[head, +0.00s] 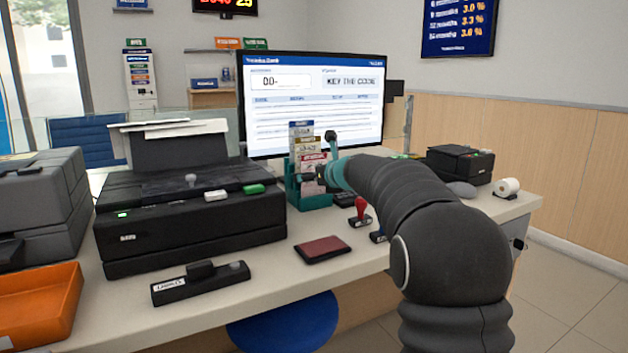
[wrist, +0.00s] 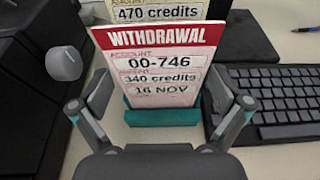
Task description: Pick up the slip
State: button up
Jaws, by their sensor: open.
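A pink and white withdrawal slip (wrist: 160,75) with a red header stands upright in a teal holder (wrist: 146,117), facing the wrist camera. It reads account 00-746, 340 credits, 16 NOV. Another slip (wrist: 158,11), showing 470 credits, stands behind it. In the head view the slips show in the teal holder (head: 309,195) before the monitor, the withdrawal slip (head: 312,164) in front. My gripper (wrist: 164,100) is open, one finger at each side of the withdrawal slip's lower part. My arm partly hides the gripper in the head view.
A keyboard (wrist: 275,98) lies right of the holder. A black printer (head: 190,225) stands to the left. The monitor (head: 310,100) stands behind the holder.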

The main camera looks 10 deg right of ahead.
aim_at(314, 159)
jog(key=shift+w, duration=0.1)
jog(key=c, duration=0.6)
notch_tip(314, 159, up, 4)
jog(key=shift+r+p, duration=0.15)
jog(key=shift+p, duration=0.45)
jog(key=s+d+r, duration=0.1)
jog(key=d+r, duration=0.1)
jog(key=d, duration=0.1)
jog(key=s+d+r, duration=0.1)
jog(key=d+r, duration=0.1)
jog(key=d, duration=0.2)
jog(key=s+d+r, duration=0.1)
jog(key=d+r, duration=0.1)
jog(key=d, duration=0.2)
jog(key=shift+s+r, duration=0.3)
